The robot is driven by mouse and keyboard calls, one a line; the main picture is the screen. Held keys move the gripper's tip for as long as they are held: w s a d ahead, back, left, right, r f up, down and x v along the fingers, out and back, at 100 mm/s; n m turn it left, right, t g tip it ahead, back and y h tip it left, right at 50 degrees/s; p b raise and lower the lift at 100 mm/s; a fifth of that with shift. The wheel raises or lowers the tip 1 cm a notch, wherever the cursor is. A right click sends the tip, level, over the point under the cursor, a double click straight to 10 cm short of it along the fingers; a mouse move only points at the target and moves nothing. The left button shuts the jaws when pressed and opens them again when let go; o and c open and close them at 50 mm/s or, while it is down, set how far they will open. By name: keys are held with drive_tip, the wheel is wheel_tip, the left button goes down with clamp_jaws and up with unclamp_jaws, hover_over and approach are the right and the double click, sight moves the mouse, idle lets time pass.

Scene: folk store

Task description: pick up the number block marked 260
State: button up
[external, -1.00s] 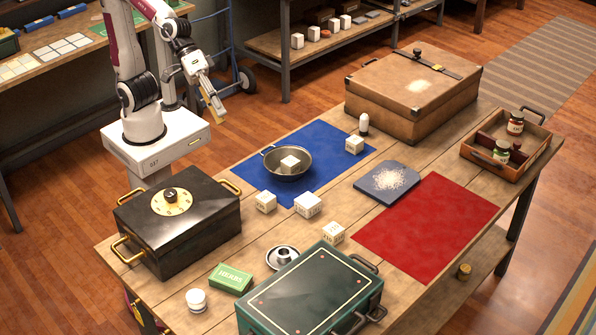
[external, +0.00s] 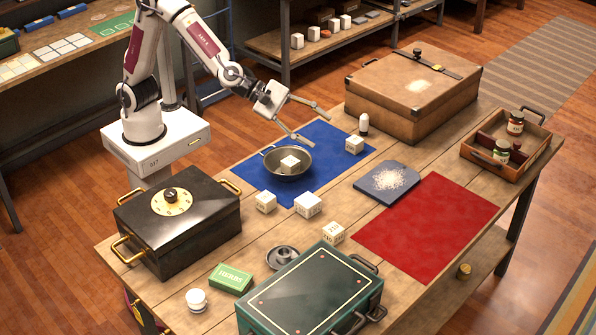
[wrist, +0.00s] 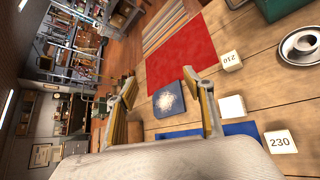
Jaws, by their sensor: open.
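Several white number blocks are on the table; I cannot make out 260 on any of them. One block (external: 290,162) is in the grey pan (external: 309,165) on the blue cloth, and another block (external: 354,145) stands at that cloth's right side. Blocks marked 230 (wrist: 281,142) and 210 (wrist: 231,60) show in the wrist view, with a block (wrist: 232,107) between them whose visible face looks blank. My gripper (external: 319,127) is open and empty above the blue cloth, behind the pan. Its spread fingers (wrist: 168,88) show in the wrist view.
A brown case (external: 412,98) stands behind the cloth, right of my gripper. A small white object (external: 364,124) stands before it. A blue board (external: 389,181) with white grains and a red cloth (external: 428,228) lie to the right. Black (external: 180,222) and green (external: 310,292) boxes stand nearer.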

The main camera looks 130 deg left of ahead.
drive_tip(key=a+f+n+g+y, duration=0.2)
drive_tip(key=a+f+n+y, duration=0.1)
drive_tip(key=a+f+n, duration=0.4)
drive_tip(key=n+g+y, duration=0.5)
drive_tip(key=n+g, duration=0.4)
drive_tip(key=n, duration=0.6)
approach(352, 141)
drive_tip(key=shift+d+r, duration=0.25)
drive_tip(key=shift+d, duration=0.15)
drive_tip(key=shift+m, duration=0.3)
drive_tip(key=shift+a, duration=0.15)
drive_tip(key=shift+x, duration=2.9)
drive_tip(key=shift+f, duration=0.1)
drive_tip(key=shift+x, duration=2.95)
drive_tip(key=shift+f, duration=0.1)
